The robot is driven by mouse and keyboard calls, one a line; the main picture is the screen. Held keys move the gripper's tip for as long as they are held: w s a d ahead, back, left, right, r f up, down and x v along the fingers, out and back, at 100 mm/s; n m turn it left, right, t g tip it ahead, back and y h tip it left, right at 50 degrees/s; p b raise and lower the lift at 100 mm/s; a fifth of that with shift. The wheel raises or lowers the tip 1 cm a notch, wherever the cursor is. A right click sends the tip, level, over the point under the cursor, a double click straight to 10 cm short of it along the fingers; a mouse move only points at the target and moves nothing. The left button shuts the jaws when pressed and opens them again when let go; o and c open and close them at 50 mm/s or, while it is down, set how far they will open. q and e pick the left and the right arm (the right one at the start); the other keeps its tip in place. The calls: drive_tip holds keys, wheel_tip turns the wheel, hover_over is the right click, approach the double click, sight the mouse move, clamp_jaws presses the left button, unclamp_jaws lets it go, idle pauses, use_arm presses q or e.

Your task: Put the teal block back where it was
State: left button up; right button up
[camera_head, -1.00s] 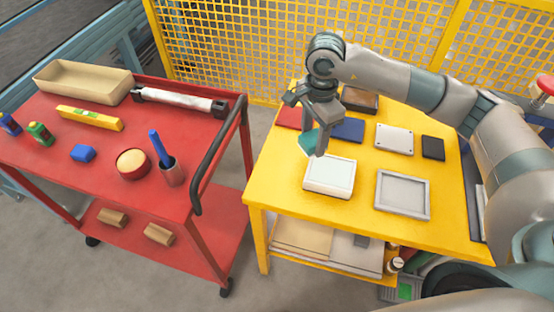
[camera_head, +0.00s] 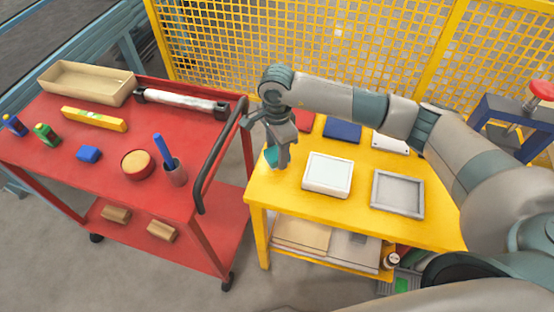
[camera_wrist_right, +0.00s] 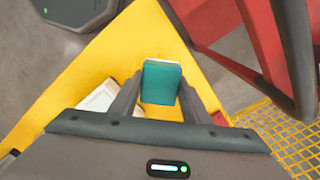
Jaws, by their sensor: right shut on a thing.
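The teal block (camera_wrist_right: 161,82) is held between the fingers of my right gripper (camera_wrist_right: 158,90) in the right wrist view. In the head view the right gripper (camera_head: 278,155) is over the left part of the yellow table (camera_head: 285,190), and a bit of the teal block (camera_head: 271,155) shows at its left side. The gripper points down, and I cannot tell exactly how high the block is above the table. My left gripper is not in view.
On the yellow table are a white box (camera_head: 327,174), a grey tray (camera_head: 373,193), a blue flat piece (camera_head: 342,130) and a red piece (camera_head: 305,121). The red cart (camera_head: 110,170) stands left across a gap, with its black handle (camera_head: 213,170) near my right gripper.

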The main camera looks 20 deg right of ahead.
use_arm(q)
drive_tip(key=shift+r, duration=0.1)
